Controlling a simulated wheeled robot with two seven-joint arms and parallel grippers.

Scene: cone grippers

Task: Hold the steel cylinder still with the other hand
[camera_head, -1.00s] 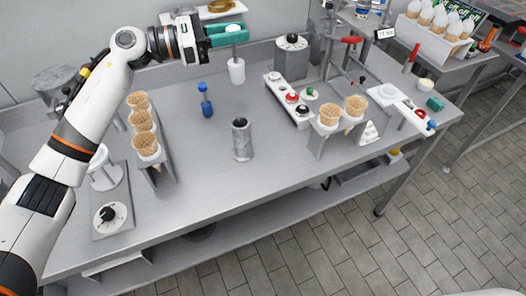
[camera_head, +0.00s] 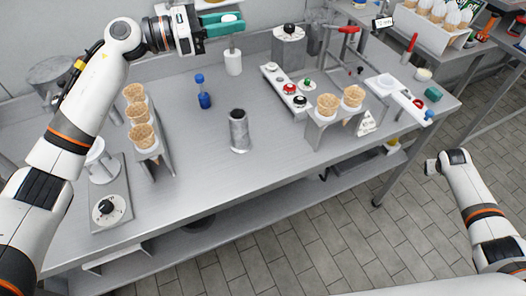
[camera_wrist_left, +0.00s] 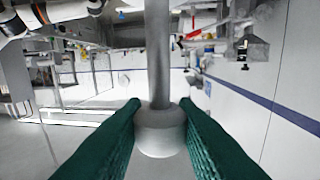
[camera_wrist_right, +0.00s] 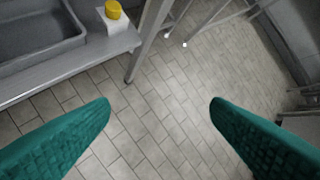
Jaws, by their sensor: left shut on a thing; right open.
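The steel cylinder (camera_head: 239,131), a grey upright tube with a dark open top, stands on the front middle of the metal table, touched by neither gripper. My left gripper (camera_head: 228,24) is at the back of the table, shut on a white-topped tool (camera_head: 229,17). In the left wrist view, a grey rod with a white collar (camera_wrist_left: 160,130) is between the green fingers (camera_wrist_left: 160,104). My right gripper (camera_wrist_right: 160,104) is open and empty, over the tiled floor; I cannot make out its fingers in the head view.
A blue bottle (camera_head: 203,92) stands behind and left of the cylinder. Waffle cones in a rack (camera_head: 162,165) are at left; two more cones (camera_head: 328,105) are at right. A dial device (camera_head: 108,208) sits front left. Table space around the cylinder is clear.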

